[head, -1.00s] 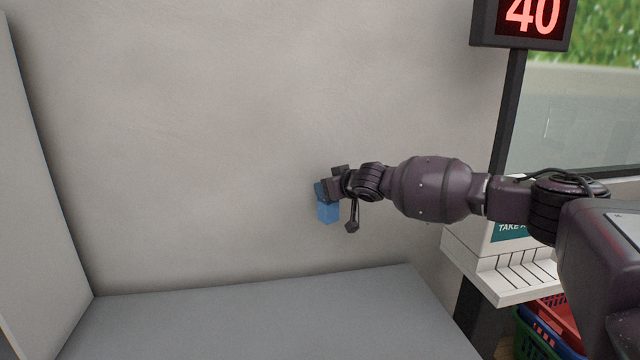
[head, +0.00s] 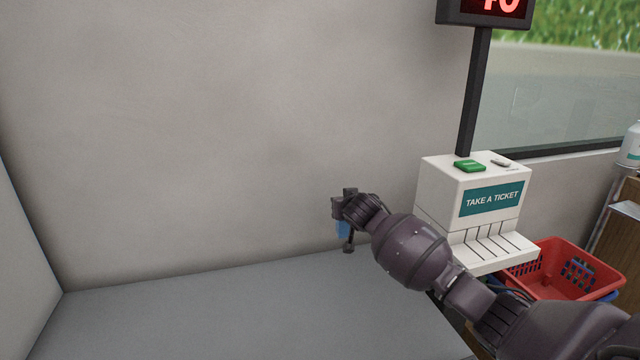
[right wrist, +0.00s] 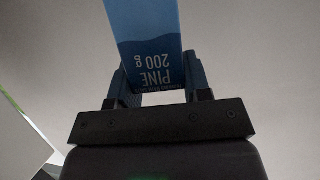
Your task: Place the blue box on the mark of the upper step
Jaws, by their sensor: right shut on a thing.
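The blue box (head: 342,229) is in my right gripper (head: 343,205) in the head view, held up in front of the wall and near the back of the grey surface. The gripper hides part of it. In the right wrist view the box (right wrist: 146,35) shows the print "PINE 200 g" and sits between the two fingers of the right gripper (right wrist: 160,80), which are shut on it. No step with a mark is recognisable in either view. My left gripper is not in view.
A grey surface (head: 220,310) lies below, bare where it shows. A wall panel (head: 25,250) stands at the left. A white ticket machine (head: 470,200) with a dark post (head: 475,95) stands right of my arm, near a red basket (head: 565,270).

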